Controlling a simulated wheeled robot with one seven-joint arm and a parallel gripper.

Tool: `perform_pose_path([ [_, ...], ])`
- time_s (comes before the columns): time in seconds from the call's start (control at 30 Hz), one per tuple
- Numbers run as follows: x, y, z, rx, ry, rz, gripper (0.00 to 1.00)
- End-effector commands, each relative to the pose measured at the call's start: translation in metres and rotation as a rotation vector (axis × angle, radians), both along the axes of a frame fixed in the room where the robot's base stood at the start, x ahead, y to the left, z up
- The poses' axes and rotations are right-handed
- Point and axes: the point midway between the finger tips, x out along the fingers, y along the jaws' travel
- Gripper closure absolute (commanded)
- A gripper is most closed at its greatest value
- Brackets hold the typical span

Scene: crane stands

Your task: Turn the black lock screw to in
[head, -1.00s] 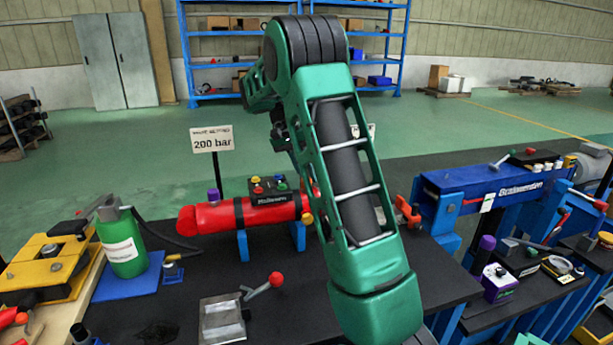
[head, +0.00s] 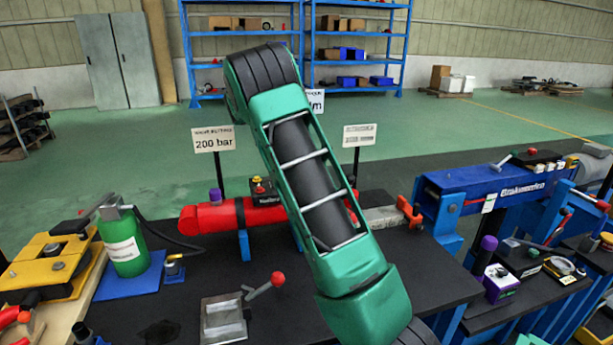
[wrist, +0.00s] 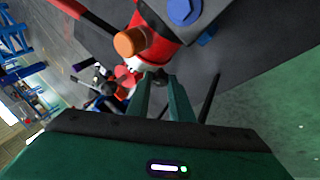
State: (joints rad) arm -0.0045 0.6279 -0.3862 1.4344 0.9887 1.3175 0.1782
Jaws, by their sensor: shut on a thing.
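My gripper (wrist: 160,78) shows in the wrist view. Its two green fingers reach up to the end of a red cylinder (wrist: 155,52) and are shut on a small dark piece at their tips, which looks like the black lock screw (wrist: 160,73). The screw is mostly hidden between the fingertips, and I cannot read how far it is turned. An orange knob (wrist: 130,42) sticks out of the cylinder just up and left of the fingers. In the head view the red cylinder (head: 212,217) lies on the black bench, and my arm hides the gripper and the screw.
A green bottle (head: 123,245) stands on a blue plate at the left. A grey clamp block (head: 222,318) with a red-knobbed lever is at the front. A 200 bar sign (head: 213,139) stands behind the cylinder. A blue machine (head: 490,185) stands at the right.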

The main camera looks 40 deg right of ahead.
Motion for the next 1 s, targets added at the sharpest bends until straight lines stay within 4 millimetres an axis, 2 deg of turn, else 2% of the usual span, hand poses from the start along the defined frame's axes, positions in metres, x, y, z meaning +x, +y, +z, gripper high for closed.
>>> perform_pose_path([
  [0.13, 0.004, 0.003, 0.001, 0.003, -0.006, 0.011, 1.0],
  [0.17, 0.004, 0.003, 0.001, 0.003, -0.006, 0.011, 0.73],
  [0.2, 0.004, 0.003, 0.001, 0.003, -0.006, 0.011, 0.64],
  [0.23, 0.004, 0.003, 0.001, 0.003, -0.005, 0.011, 0.62],
  [0.67, 0.004, 0.002, 0.006, 0.0, -0.002, 0.003, 0.62],
  [1.0, 0.023, 0.015, 0.04, -0.001, -0.001, 0.004, 0.62],
])
